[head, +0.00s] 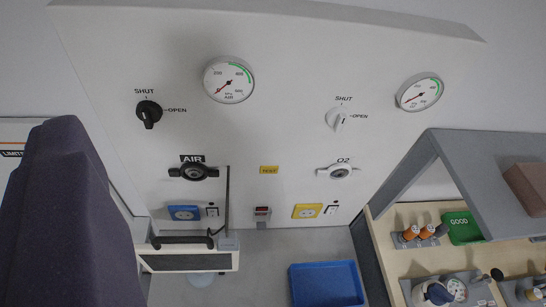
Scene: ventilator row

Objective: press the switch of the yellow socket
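The yellow socket (307,211) is low on the pale wall panel, right of centre, under the O2 fitting. A small switch (332,209) in a black-and-white frame sits close to its right side. The switch is too small to tell its position. Nothing covers the socket or the switch. My gripper is not in view, so its opening and its distance from the switch do not show.
A blue socket (184,212) with a similar switch (212,211) is to the left. A thin dark upright bar (228,190) stands between the sockets. A blue bin (327,284) lies below. A dark shape (65,225) blocks the left. Grey shelving (480,165) stands right.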

